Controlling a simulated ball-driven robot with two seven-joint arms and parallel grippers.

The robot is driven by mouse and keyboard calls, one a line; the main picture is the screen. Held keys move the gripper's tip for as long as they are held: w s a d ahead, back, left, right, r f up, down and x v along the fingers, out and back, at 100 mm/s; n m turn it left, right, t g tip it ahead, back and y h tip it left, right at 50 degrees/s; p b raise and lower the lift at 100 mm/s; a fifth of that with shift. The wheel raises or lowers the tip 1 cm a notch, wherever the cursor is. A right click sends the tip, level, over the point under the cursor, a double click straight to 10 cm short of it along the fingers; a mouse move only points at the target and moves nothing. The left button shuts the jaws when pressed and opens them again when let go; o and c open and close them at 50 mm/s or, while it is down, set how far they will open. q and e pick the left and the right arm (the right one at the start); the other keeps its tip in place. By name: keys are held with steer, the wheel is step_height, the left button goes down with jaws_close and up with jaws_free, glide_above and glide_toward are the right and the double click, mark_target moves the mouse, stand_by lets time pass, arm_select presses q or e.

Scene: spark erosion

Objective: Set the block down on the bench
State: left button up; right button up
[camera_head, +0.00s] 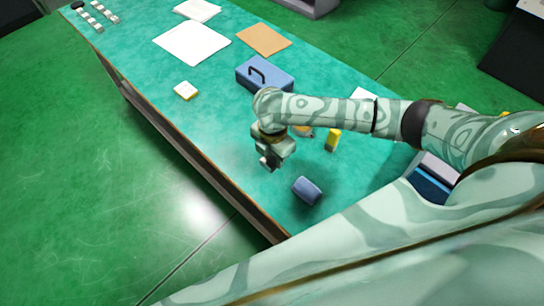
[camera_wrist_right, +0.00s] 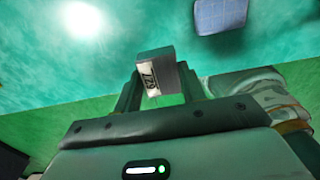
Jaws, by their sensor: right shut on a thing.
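My right gripper (camera_head: 270,160) points down over the teal bench (camera_head: 230,130), near its left long edge. In the right wrist view its two fingers (camera_wrist_right: 158,92) are shut on a small grey block (camera_wrist_right: 168,62) with a white label bearing dark figures. The block sticks out past the fingertips. In the head view the block is small and hard to tell from the gripper. I cannot tell whether it touches the bench. My left gripper is not in view.
Papers (camera_head: 192,43) lie farther back. The bench left of the gripper is clear.

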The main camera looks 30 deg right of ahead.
steer(key=w+f+b, duration=0.1)
steer(key=w+d+f, duration=0.1)
steer(key=f, duration=0.1)
steer(key=w+f+b, duration=0.1)
steer(key=f, duration=0.1)
steer(key=shift+w+d+b, duration=0.35)
steer(key=shift+d, duration=0.05)
steer(key=f, duration=0.1)
steer(key=f+b, duration=0.2)
steer(key=f, duration=0.1)
steer(key=shift+w+d, duration=0.15)
steer(key=shift+w, duration=0.15)
steer(key=shift+r, duration=0.15)
steer(key=shift+f, duration=0.2)
steer(key=o, duration=1.3)
steer(key=shift+o, duration=0.2)
step_height(320, 180, up, 12)
steer(key=p, duration=0.5)
steer(key=shift+r, duration=0.15)
